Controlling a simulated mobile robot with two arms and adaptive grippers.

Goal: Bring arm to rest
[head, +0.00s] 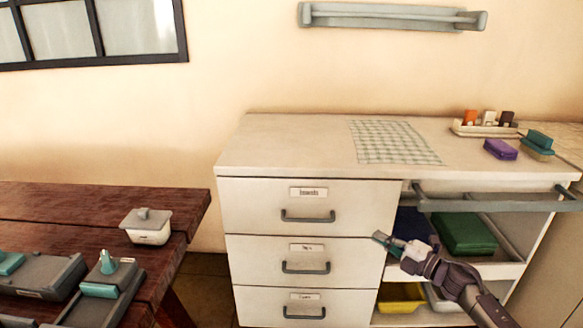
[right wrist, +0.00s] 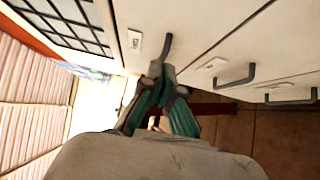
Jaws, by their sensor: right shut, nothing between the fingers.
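My right gripper (head: 383,241) is in front of the white drawer cabinet (head: 240,168), beside the right edge of the middle drawer. Its fingers are together with nothing between them. In the right wrist view the right gripper (right wrist: 160,75) points along the drawer fronts, and a drawer handle (right wrist: 236,75) shows to its right. My right forearm comes in from the lower right in the head view. My left gripper does not show in either view.
Three labelled drawers look shut. Open shelves at right hold a green folded item (head: 466,233) and a yellow one (head: 402,292). A rail (head: 500,202) juts out above them. A dark wooden table (head: 60,205) with containers stands at left.

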